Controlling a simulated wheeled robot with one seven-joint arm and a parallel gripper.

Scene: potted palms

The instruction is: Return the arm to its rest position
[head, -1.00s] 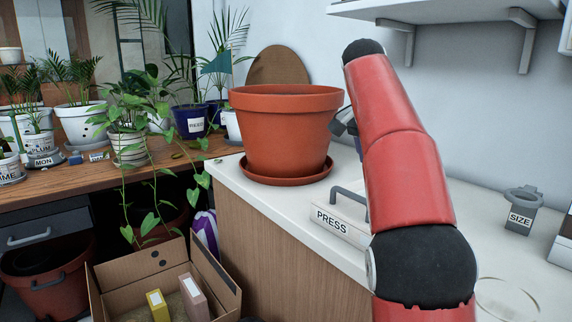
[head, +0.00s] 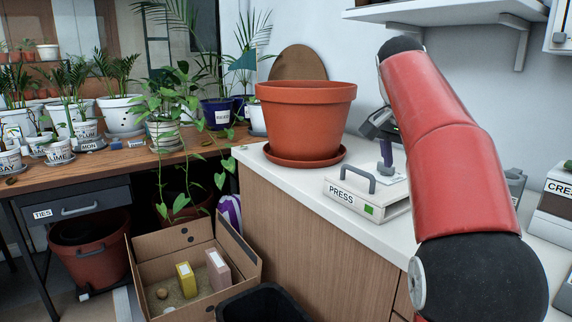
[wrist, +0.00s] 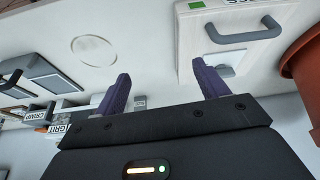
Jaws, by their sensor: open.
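My gripper (wrist: 160,92) is open and empty in the wrist view, its two purple fingers spread wide above the white counter. In the head view my red arm covers part of the right side, and part of my gripper (head: 384,150) shows behind the arm, above the counter near the white PRESS box. The PRESS box (head: 350,192), with a grey handle and a green patch, lies on the counter. It also shows in the wrist view (wrist: 200,45), just beyond the right finger. No held object shows between the fingers.
A terracotta pot (head: 305,122) on a saucer stands left of the PRESS box. A wall shelf (head: 450,12) hangs above. A cardboard box (head: 150,262) stands on the floor, and plants crowd the wooden table (head: 110,165). The wrist view shows a round disc (wrist: 93,50) on the counter.

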